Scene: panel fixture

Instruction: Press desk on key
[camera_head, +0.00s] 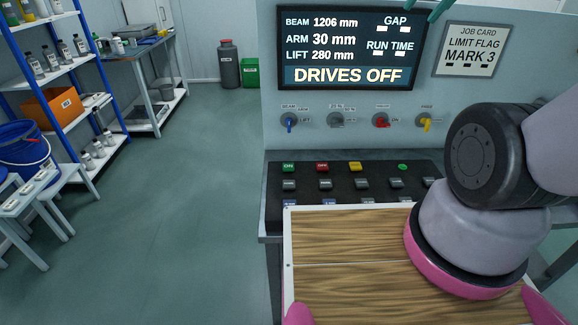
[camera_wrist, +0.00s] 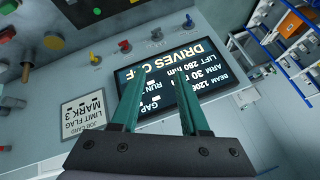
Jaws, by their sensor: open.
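The green ON key (camera_head: 288,167) is at the left end of the back row on the dark sloping desk (camera_head: 276,215). A red OFF key (camera_head: 322,167) and a yellow key (camera_head: 355,166) are to its right. My gripper (camera_head: 429,8) shows only as teal finger parts at the top edge of the head view, up and right of the ON key and well apart from it. In the wrist view my gripper (camera_wrist: 160,77) is open and empty, its two fingers in front of the display (camera_wrist: 222,68). I cannot make out the ON key in the wrist view.
The display reads DRIVES OFF. Blue, grey, red and yellow knobs, including the red knob (camera_head: 381,121), line the panel above the desk. A job card (camera_head: 470,50) is at the right. Shelves (camera_head: 60,75) stand left; the floor between is clear.

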